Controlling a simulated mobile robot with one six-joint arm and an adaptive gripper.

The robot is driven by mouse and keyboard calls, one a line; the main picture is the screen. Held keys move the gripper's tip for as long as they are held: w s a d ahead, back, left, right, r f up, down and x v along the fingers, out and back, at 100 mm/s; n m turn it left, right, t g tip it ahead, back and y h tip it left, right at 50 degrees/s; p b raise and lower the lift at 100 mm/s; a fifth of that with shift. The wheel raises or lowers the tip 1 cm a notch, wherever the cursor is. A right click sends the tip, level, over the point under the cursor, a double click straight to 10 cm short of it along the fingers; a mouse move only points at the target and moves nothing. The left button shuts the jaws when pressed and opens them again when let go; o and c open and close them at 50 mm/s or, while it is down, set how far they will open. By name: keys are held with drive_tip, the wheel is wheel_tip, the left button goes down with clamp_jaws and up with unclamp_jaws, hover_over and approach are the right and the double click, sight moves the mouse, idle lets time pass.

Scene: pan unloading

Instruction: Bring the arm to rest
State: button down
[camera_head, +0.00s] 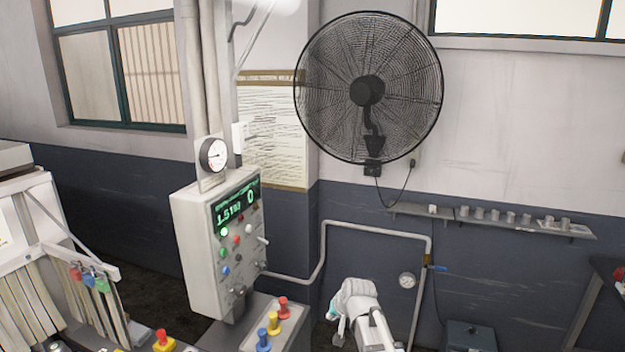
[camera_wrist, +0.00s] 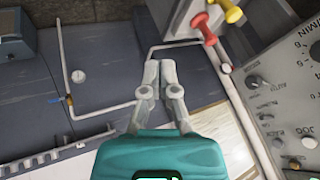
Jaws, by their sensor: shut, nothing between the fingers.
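My gripper (camera_wrist: 160,66) shows in the wrist view with its teal body at the bottom and its two grey fingers side by side. The fingertips are together, with nothing held between them. In the head view, a white and grey part of my arm (camera_head: 370,320) with a little teal stands up at the bottom, right of centre. It is right of the control box (camera_head: 205,255) and apart from it in the picture. The fingertips cannot be made out there.
Red, yellow and blue knobs (camera_head: 273,322) stand on a console below the control box. A pipe (camera_head: 376,228) with a gauge (camera_head: 407,281) runs along the wall behind my arm. A shelf (camera_head: 490,220) and a black fan (camera_head: 368,88) are on the wall.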

drive_tip(key=s+d+f+g+h+b, duration=0.1)
drive_tip(key=s+d+f+g, duration=0.1)
drive_tip(key=s, duration=0.4)
drive_tip(key=s+d+f+g+h+b, duration=0.1)
drive_tip(key=s+d+f, duration=0.1)
drive_tip(key=s+d, duration=0.3)
drive_tip(key=s+d+f+n+g+h+b, duration=0.1)
drive_tip(key=s+d+f+g, duration=0.1)
drive_tip(key=s, duration=0.6)
drive_tip(key=shift+d+f+g, duration=0.3)
drive_tip(key=shift+d+f, duration=0.3)
drive_tip(key=shift+d, duration=0.55)
